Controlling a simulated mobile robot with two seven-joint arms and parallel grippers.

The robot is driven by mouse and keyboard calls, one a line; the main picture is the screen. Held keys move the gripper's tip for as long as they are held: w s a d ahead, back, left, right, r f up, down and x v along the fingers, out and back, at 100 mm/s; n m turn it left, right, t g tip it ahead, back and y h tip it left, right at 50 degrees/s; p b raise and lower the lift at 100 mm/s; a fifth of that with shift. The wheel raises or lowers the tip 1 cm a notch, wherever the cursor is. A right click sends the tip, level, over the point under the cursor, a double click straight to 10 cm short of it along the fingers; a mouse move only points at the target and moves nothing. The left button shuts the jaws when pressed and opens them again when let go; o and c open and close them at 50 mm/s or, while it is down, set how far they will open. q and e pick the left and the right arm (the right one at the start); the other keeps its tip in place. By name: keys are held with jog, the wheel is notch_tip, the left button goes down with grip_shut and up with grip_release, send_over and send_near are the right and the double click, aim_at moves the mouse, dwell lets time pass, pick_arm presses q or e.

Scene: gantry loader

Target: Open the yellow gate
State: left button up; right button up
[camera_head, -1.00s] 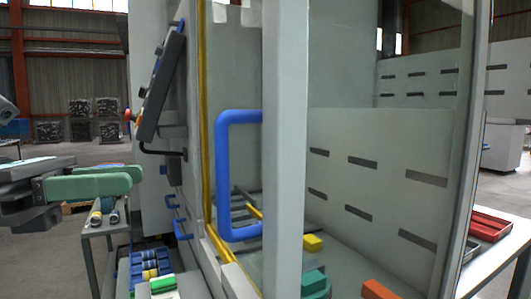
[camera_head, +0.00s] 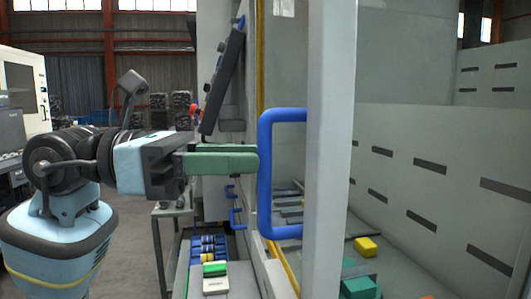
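The yellow gate edge (camera_head: 260,60) runs as a narrow upright strip beside the pale machine post. A blue bar handle (camera_head: 265,180) stands upright in front of it, with its ends bent right towards the post. My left gripper (camera_head: 255,157) comes in from the left with green fingers pointing right. Its fingertips are at the left edge of the handle's upright bar; I cannot tell whether they touch it. The fingers overlap in this view but look apart in depth, with nothing seen between them. My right gripper is not in view.
A dark control panel (camera_head: 222,82) hangs above my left gripper. A blue rack (camera_head: 208,247) and a pale block (camera_head: 215,286) are below. Inside the machine lie a yellow block (camera_head: 367,247) and a teal block (camera_head: 360,288).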

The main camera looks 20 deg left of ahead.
aim_at(265, 222)
pick_arm(q)
jog(key=shift+x, duration=1.8)
grip_shut()
